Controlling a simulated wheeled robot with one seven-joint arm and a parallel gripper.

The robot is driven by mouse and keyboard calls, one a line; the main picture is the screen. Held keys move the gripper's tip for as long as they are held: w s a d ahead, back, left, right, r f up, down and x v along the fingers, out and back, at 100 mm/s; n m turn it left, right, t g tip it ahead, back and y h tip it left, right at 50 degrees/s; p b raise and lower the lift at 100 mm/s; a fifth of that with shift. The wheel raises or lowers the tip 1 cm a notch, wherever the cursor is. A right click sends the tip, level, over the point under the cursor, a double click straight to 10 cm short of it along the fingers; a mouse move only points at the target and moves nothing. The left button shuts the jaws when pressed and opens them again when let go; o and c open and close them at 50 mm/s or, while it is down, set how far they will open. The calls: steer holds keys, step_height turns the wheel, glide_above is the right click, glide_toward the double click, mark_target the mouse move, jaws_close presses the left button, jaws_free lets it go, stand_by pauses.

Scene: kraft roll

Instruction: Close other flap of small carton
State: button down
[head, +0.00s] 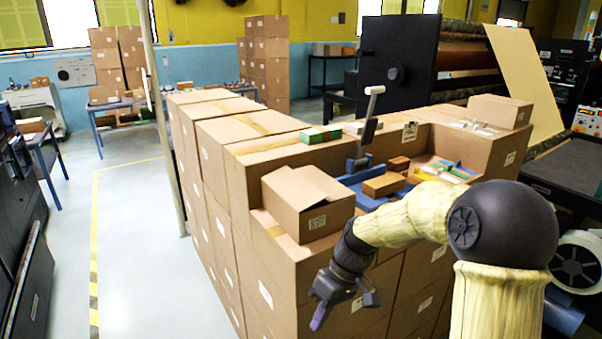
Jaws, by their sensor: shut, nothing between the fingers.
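The small brown carton (325,218) sits on the near corner of the big carton stack, with a white label on its front. Its top flaps (305,188) look nearly flat, with one edge seeming slightly raised; I cannot tell exactly how far each flap is folded. My gripper (335,299) is below and in front of the small carton, beside the stack's front face, apart from the carton. It is shut and empty, pointing down and to the left. My forearm passes to the right of the carton.
A blue tray (345,181) with small brown boxes (383,185) lies right of the carton. A grey upright handle (370,115) stands behind it. Green and white boxes (320,134) lie on the stack. A thin pole (161,120) stands left; the floor (135,240) there is clear.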

steer(key=s+d+f+m+t+h, duration=0.1)
steer(key=s+d+m+t+h, duration=0.3)
steer(key=s+d+m, duration=0.4)
steer(key=s+d+t, duration=0.1)
steer(key=s+d, duration=0.1)
steer(key=d, duration=0.1)
steer(key=shift+s+f+m+h, duration=0.2)
steer(key=shift+f+m+h, duration=0.1)
steer(key=shift+h, duration=0.1)
